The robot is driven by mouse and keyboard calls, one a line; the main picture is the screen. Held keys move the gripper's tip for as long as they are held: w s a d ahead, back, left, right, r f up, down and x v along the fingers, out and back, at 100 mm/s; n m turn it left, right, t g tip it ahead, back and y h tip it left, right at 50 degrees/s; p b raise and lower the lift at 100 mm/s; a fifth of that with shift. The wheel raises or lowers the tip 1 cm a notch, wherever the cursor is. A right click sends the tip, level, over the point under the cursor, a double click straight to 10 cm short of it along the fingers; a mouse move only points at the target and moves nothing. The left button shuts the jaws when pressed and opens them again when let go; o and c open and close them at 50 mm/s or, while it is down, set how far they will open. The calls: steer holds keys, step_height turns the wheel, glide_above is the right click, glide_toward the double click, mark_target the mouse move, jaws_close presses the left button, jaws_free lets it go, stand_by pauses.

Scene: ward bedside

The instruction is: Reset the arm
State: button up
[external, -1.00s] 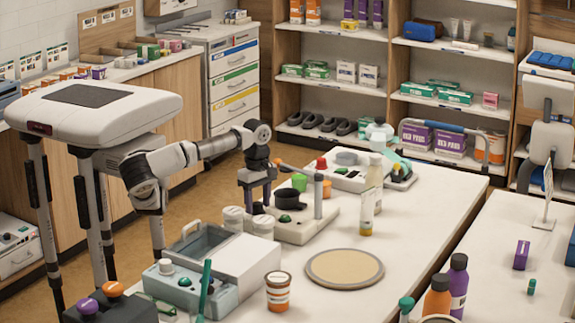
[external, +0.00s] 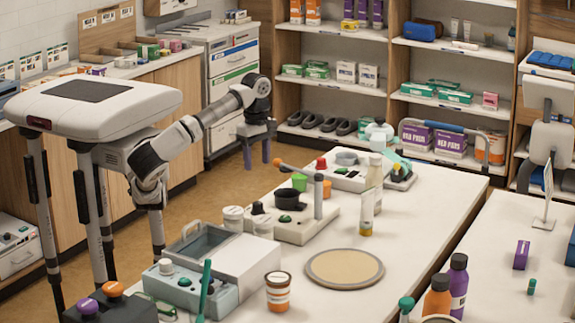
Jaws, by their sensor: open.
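My arm reaches out from beneath my white body, over the gap between the wooden counter and the white table. My gripper (external: 257,154) hangs at its far end, pointing down, beyond the table's left edge and in front of the drawer cabinet.
The white table (external: 418,226) holds a grey device with a lever and green button (external: 290,200), a clear-lidded box (external: 218,239), a round tan mat (external: 344,267), cups and bottles. A drawer cabinet (external: 233,89) stands behind my gripper. Brown floor lies open below it.

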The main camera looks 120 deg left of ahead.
steer(key=shift+r, duration=0.3)
